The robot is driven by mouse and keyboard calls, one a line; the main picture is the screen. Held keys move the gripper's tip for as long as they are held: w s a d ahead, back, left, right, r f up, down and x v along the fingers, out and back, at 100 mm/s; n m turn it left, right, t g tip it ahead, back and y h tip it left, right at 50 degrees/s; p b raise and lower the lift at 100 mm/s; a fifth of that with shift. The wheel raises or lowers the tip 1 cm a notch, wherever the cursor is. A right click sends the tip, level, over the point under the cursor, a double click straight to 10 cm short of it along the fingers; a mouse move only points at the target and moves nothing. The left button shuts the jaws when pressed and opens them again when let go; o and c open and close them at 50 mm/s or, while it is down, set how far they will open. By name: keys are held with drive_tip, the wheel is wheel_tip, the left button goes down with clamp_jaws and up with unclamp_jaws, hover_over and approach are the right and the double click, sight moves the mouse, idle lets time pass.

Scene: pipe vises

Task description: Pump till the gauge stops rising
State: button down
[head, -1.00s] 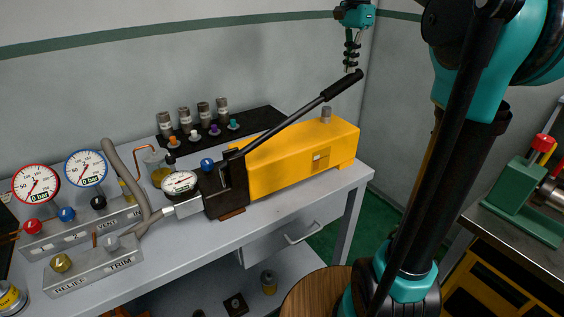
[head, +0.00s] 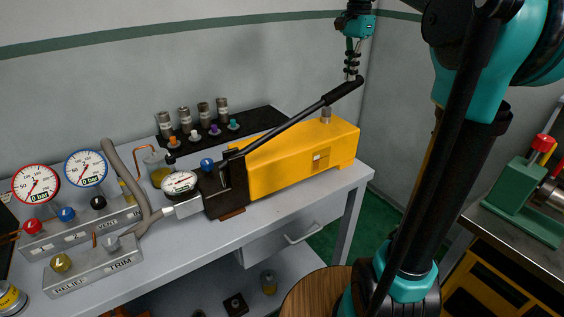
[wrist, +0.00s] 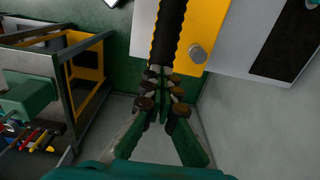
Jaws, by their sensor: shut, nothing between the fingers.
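The yellow hand pump (head: 285,165) stands on the grey bench, its black lever (head: 300,124) slanting up to the right and ending in a dark grip. A small round gauge (head: 180,183) sits at its left end; its needle is too small to read. The red-rimmed gauge (head: 36,184) and blue-rimmed gauge (head: 86,169) both show 0 bar. My gripper (head: 352,76) is shut and empty at the free end of the lever grip. In the wrist view, its closed fingertips (wrist: 161,78) lie over the end of the ribbed black grip (wrist: 168,35); contact is hard to tell.
Red, blue and black valve knobs sit on the block (head: 85,232) below the gauges. The relief and trim block (head: 95,268) is in front. Several fittings stand on a black mat (head: 262,118) behind the pump. A green vise (head: 520,205) stands on another bench at right.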

sight(352, 85)
drive_tip(key=shift+w+d+f, duration=0.15)
drive_tip(key=shift+f, duration=0.65)
drive_tip(key=shift+w+d+f, duration=0.1)
drive_tip(key=shift+d+f, duration=0.05)
drive_tip(key=shift+f, duration=0.7)
drive_tip(key=shift+w+d+f, duration=0.1)
drive_tip(key=shift+d+f, duration=0.05)
drive_tip(key=shift+f, duration=0.6)
drive_tip(key=shift+w+d+f, duration=0.1)
drive_tip(key=shift+d+f, duration=0.05)
drive_tip(key=shift+f, duration=0.55)
drive_tip(key=shift+w+d+f, duration=0.1)
drive_tip(key=shift+d+f, duration=0.05)
drive_tip(key=shift+f, duration=0.6)
drive_tip(key=shift+w+d+f, duration=0.1)
drive_tip(key=shift+f, duration=1.05)
drive_tip(key=shift+d+f, duration=0.1)
drive_tip(key=shift+f, duration=1.05)
drive_tip(key=r, duration=0.7)
drive_tip(key=shift+s+a+r, duration=0.25)
drive_tip(key=shift+a+r, duration=0.15)
drive_tip(key=shift+s+a+r, duration=0.2)
drive_tip(key=shift+a+r, duration=0.1)
drive_tip(key=shift+r, duration=0.9)
drive_tip(key=shift+s+a+r, duration=0.2)
drive_tip(key=shift+a+r, duration=0.05)
drive_tip(key=shift+r, duration=1)
drive_tip(key=shift+s+a+r, duration=0.2)
drive_tip(key=shift+a+r, duration=0.1)
drive_tip(key=shift+r, duration=0.9)
